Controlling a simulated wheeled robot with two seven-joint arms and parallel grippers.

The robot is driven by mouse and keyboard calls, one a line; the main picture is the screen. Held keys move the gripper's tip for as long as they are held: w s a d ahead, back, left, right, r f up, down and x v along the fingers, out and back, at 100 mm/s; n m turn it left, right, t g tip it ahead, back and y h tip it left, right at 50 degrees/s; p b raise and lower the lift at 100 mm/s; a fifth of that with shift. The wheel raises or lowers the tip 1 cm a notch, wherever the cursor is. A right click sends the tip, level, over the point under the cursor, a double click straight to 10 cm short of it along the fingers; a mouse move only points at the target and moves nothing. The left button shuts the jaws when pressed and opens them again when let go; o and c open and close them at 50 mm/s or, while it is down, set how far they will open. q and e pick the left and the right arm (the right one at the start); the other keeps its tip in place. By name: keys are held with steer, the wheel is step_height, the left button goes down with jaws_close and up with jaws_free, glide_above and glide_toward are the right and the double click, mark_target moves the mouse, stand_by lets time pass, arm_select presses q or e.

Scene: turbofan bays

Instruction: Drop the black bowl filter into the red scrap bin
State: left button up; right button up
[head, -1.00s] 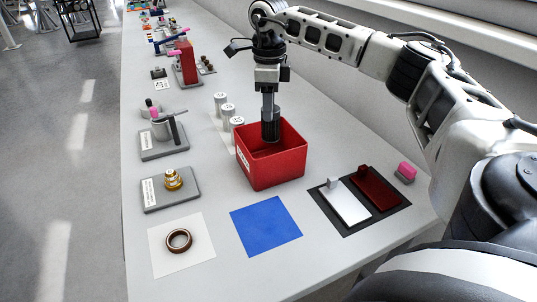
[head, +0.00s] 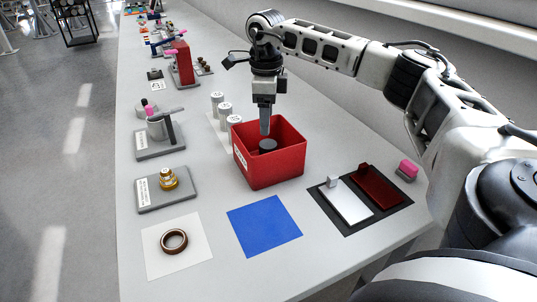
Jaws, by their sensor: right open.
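The red scrap bin (head: 275,172) stands on the grey bench near the middle of the head view. The black bowl filter (head: 267,146) is inside the bin, with its dark round top showing above the inner floor; its lower part is hidden by the bin's front wall. My right gripper (head: 265,132) points down over the bin, open, with its fingertips just above the filter and apart from it as far as I can see. My left gripper is not in view.
Several white canisters (head: 225,110) stand just left of the bin. In front lie a blue mat (head: 264,226), a white sheet with a brown ring (head: 174,241), and a black tray (head: 388,212) with a white and a dark red plate. A grey fixture (head: 150,197) holds a brass part.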

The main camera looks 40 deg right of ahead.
arm_select(q)
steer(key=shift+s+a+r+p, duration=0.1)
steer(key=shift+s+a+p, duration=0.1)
steer(key=shift+p, duration=0.35)
arm_select(e)
step_height(320, 180, up, 16)
